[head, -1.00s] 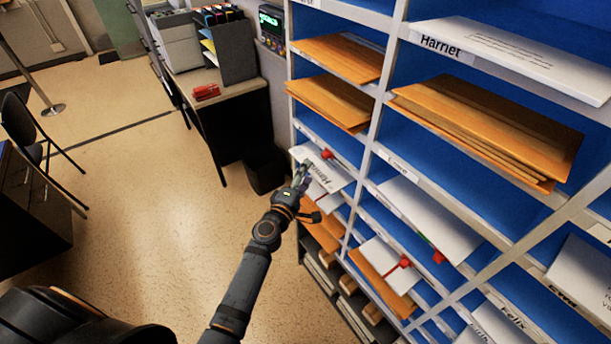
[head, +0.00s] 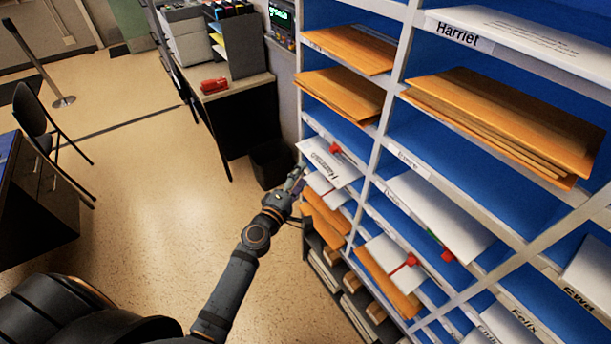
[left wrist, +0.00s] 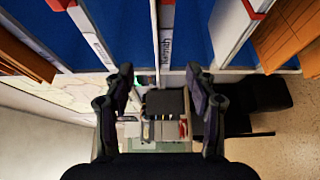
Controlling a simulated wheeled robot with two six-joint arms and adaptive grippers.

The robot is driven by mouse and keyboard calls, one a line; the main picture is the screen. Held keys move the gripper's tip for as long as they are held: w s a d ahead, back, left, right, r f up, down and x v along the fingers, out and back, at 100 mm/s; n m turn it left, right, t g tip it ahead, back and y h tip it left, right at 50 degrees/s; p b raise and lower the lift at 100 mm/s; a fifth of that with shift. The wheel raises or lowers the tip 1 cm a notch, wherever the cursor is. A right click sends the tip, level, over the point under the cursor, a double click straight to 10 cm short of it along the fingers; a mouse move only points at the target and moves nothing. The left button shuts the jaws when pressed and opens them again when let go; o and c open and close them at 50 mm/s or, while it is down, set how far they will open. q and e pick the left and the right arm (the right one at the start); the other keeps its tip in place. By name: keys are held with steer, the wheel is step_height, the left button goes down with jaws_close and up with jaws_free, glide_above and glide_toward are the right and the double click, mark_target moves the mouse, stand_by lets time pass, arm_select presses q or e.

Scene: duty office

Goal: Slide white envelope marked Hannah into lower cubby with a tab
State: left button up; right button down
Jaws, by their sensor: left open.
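The white envelope marked Hannah (head: 328,160) lies in a left-column cubby of the blue-backed rack in the head view. Its near end sticks out past the shelf edge. A red tab (head: 335,148) shows by that cubby. My left gripper (head: 296,180) is just below and left of the envelope's protruding end and looks apart from it. In the left wrist view my left gripper (left wrist: 160,85) is open, with nothing held between its fingers. A white strip with dark lettering (left wrist: 166,40) shows beyond the fingers; I cannot tell whether it is envelope or shelf edge. My right gripper is out of view.
The rack (head: 388,85) fills the right side with white envelopes and brown envelopes (head: 342,94), several sticking out. A desk (head: 232,90) with a red stapler-like object (head: 214,85) and a dark bin (head: 272,162) stand beyond.

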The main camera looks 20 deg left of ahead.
arm_select(q)
steer(key=s+a+b, duration=0.1)
steer(key=s, duration=0.1)
steer(key=s+a, duration=0.2)
steer(key=shift+s+a+f+b, duration=0.1)
steer(key=shift+s+a+b, duration=0.15)
steer(key=shift+b, duration=0.1)
stand_by(0.6)
steer(key=s+a+f+m+g+y, duration=0.1)
steer(key=s+f+m+g, duration=0.25)
steer(key=f, duration=0.75)
steer(key=s+a+f+m+g, duration=0.2)
steer(key=s+f, duration=0.2)
steer(key=f, duration=0.7)
steer(key=s+a+f+m+g+y, duration=0.1)
steer(key=s+f+m+g, duration=0.15)
steer(key=f, duration=0.85)
steer(key=s+f+m+g, duration=0.3)
steer(key=s+f, duration=0.3)
steer(key=s, duration=0.4)
steer(key=s+f+m+g+y, duration=0.1)
steer(key=s+f+m+g, duration=0.1)
steer(key=s+f, duration=0.4)
steer(key=s+a+f+m+g, duration=0.1)
steer(key=s+f+m+g, duration=0.2)
steer(key=s, duration=1.2)
step_height(320, 180, down, 4)
steer(key=shift+s+r+m+g, duration=0.15)
steer(key=shift+s+m+g, duration=0.15)
steer(key=shift+s+m, duration=0.1)
